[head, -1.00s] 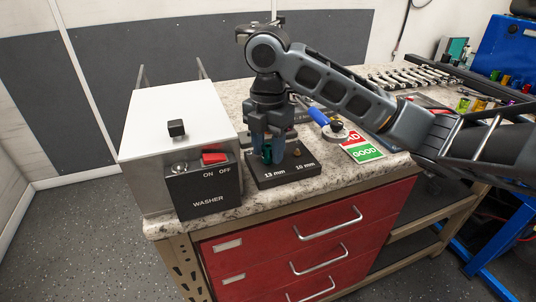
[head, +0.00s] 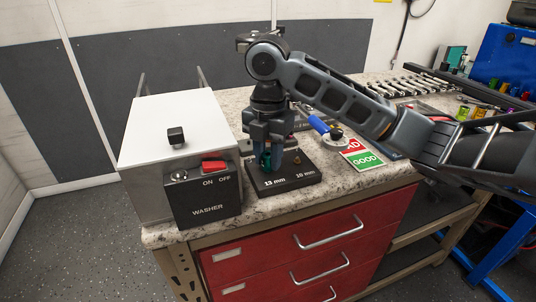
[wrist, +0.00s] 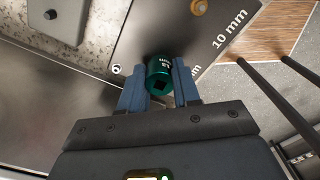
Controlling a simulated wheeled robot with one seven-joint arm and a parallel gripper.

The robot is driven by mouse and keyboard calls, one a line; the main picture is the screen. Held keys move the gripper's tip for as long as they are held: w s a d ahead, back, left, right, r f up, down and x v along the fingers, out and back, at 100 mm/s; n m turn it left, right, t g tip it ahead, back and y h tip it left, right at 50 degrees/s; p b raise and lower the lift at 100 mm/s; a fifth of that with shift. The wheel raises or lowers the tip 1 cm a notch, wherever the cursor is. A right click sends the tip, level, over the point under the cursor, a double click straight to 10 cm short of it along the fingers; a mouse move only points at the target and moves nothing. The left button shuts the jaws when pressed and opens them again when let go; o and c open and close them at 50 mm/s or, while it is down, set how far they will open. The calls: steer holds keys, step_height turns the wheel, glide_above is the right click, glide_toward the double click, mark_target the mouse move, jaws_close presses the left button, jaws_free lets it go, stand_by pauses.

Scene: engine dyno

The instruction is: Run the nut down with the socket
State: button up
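A green socket (wrist: 159,75), its square drive hole facing the wrist camera, is at the 13 mm place of a black stand (head: 284,180). It also shows in the head view (head: 266,160). My gripper (head: 268,160) points straight down over the stand. In the wrist view its blue fingertips (wrist: 160,84) lie against both sides of the socket. I cannot tell whether the socket's base still rests on the stand. A small brass-coloured piece (head: 297,161) sits at the 10 mm place, also in the wrist view (wrist: 199,6). I cannot make out the nut.
A white washer cabinet (head: 175,125) with a black switch box (head: 205,200) stands close on the left. A blue-handled tool (head: 318,124) and a GOOD/BAD card (head: 364,161) lie right of the stand. Wrenches (head: 410,85) line the back. Red drawers (head: 310,245) are below the counter.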

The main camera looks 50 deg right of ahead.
jaws_close()
steer(key=shift+r+m+p, duration=0.3)
steer(key=shift+m+p, duration=0.7)
steer(key=shift+p, duration=0.2)
steer(key=m+p, duration=0.4)
steer(key=m, duration=0.1)
steer(key=shift+m+p, duration=0.3)
steer(key=shift+f+m, duration=0.3)
steer(key=shift+m, duration=0.3)
steer(key=m, duration=0.3)
steer(key=shift+m, duration=0.3)
steer(key=m, duration=0.3)
steer(key=shift+m, duration=0.3)
